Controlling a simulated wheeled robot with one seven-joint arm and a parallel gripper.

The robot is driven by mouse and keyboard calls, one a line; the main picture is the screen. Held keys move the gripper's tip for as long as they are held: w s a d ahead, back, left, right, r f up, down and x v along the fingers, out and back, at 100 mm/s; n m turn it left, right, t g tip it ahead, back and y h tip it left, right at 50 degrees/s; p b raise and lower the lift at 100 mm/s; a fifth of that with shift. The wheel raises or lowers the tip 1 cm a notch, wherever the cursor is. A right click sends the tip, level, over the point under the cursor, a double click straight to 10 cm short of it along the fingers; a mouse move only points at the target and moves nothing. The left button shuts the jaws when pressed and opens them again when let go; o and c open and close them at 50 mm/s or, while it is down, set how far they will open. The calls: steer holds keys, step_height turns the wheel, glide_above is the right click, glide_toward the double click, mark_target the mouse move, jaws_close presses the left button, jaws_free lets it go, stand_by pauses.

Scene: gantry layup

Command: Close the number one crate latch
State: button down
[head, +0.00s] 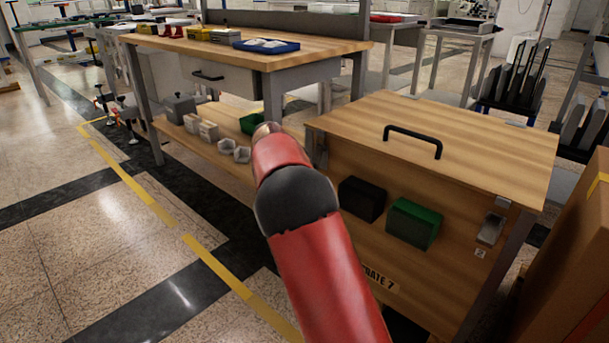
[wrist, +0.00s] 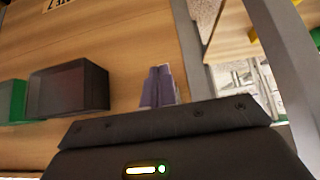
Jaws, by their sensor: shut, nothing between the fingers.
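The wooden crate (head: 480,135) has a flat lid with a black handle (head: 412,137) and front lettering that reads like "CRATE 7". A grey metal piece (head: 320,150) at the front left corner, under the lid edge, appears to be the number one latch; it is small and partly behind my arm, so its position is unclear. Another grey latch (head: 491,229) is at the front right, above a small label. My gripper (wrist: 158,72) is shut and empty, close to the crate front beside its edge post. My arm hides the gripper in the head view.
A black box (head: 362,198) and a green box (head: 413,223) are on the crate front, between the two latches. A wooden workbench (head: 330,60) with a lower shelf stands behind to the left. A brown carton (head: 570,240) is close on the right. Floor at left is clear.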

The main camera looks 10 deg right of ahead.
steer(key=shift+w+d+f, duration=0.15)
steer(key=shift+d+f, duration=0.05)
steer(key=shift+d, duration=0.05)
steer(key=shift+r+p, duration=0.4)
steer(key=shift+r, duration=0.4)
